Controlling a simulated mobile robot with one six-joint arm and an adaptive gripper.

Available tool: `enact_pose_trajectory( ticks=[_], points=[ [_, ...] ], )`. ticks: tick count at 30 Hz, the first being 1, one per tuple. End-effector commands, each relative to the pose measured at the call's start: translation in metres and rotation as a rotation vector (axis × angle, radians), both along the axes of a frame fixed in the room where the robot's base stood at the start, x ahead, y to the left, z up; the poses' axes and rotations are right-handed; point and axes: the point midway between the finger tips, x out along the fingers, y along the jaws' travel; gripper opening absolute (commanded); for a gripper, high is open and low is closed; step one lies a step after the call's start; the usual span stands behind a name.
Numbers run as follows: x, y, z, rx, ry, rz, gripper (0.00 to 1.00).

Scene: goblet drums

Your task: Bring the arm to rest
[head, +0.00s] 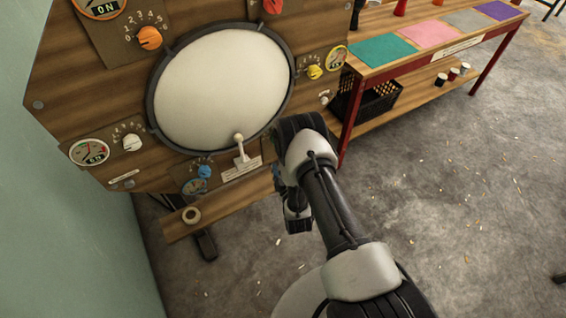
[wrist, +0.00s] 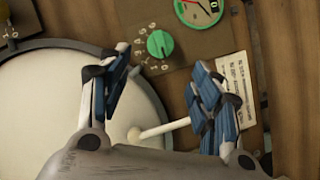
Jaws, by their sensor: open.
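My arm reaches across the head view toward the wooden drum panel (head: 75,60). My gripper (head: 298,222) hangs in front of the panel's lower right, mostly dark and partly behind my own arm. In the wrist view my gripper (wrist: 160,88) has its two blue-padded fingers spread wide, with nothing held between them. A white lever (head: 241,152) sits at the drum's lower edge; in the wrist view it (wrist: 165,128) shows between the fingers' lower parts. Whether the right finger touches it I cannot tell.
The round white drumhead (head: 220,85) has several knobs and dials around it. A blue knob (head: 204,171) is below it; the wrist view shows a green knob (wrist: 161,44). A table (head: 455,50) stands right; floor there is open.

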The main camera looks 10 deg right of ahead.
Motion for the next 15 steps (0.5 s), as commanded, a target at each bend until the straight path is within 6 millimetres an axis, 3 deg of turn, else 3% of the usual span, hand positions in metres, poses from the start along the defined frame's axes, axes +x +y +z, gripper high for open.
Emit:
enact_pose_trajectory(
  ticks=[10,15],
  points=[
    [0.001,0.000,0.001,0.002,0.000,0.000,0.58],
    [0.024,0.001,0.028,0.050,0.029,-0.009,0.58]
  ],
)
